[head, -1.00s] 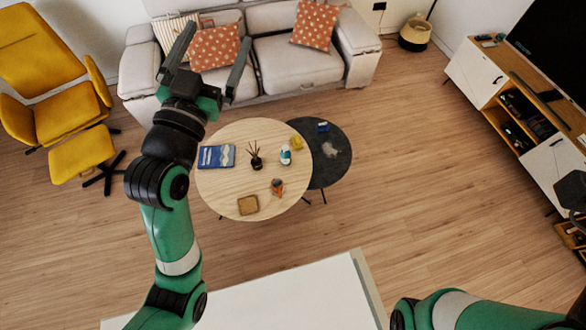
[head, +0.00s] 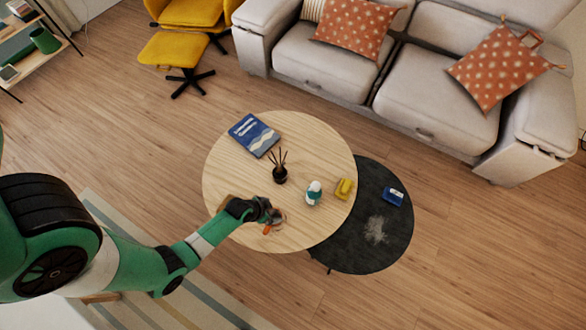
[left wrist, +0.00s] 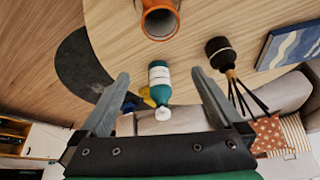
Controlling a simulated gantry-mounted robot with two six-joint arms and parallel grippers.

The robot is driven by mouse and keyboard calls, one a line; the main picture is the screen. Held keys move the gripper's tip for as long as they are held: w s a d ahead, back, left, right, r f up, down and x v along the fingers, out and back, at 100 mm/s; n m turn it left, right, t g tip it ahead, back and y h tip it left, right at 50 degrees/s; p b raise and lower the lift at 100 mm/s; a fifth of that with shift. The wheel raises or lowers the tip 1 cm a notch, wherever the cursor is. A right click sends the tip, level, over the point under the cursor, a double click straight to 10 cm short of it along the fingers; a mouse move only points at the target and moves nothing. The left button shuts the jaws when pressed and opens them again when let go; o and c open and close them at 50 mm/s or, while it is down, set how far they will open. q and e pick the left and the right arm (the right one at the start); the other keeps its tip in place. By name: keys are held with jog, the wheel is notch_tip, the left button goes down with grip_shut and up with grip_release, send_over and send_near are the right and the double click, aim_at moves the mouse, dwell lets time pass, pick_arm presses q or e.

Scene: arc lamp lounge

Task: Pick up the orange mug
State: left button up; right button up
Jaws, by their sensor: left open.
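The orange mug (head: 267,230) is on the round light-wood table (head: 235,165), near its front edge, and my left gripper (head: 267,212) mostly hides it in the head view. In the left wrist view the mug (left wrist: 160,22) shows at the top edge, partly cut off, with its round opening visible. My left gripper (left wrist: 160,73) is open, its two fingers spread. The mug appears past the fingertips, about in line with the gap between them, and is not held. My right gripper is not in view.
Near the mug stand a teal-and-white bottle (head: 314,193) and a black reed diffuser (head: 280,174). A blue book (head: 253,135) and a yellow item (head: 344,188) are also on the table. A lower dark table (head: 385,225) adjoins right, holding a blue item (head: 393,196).

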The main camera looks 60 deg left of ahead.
pick_arm(q)
jog(key=s+f+b, duration=0.2)
jog(key=s+f, duration=0.3)
jog(key=shift+n, duration=0.3)
jog(key=b+x, duration=0.4)
jog(key=x, duration=0.2)
jog(key=shift+w+a+f, duration=0.1)
jog(key=shift+w+f, duration=0.1)
jog(key=shift+w, duration=0.05)
jog(key=b+x, duration=0.4)
jog(key=x, duration=0.1)
jog(key=shift+f, duration=0.1)
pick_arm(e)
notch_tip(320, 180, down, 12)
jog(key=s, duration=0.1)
pick_arm(q)
jog(key=shift+c, duration=0.2)
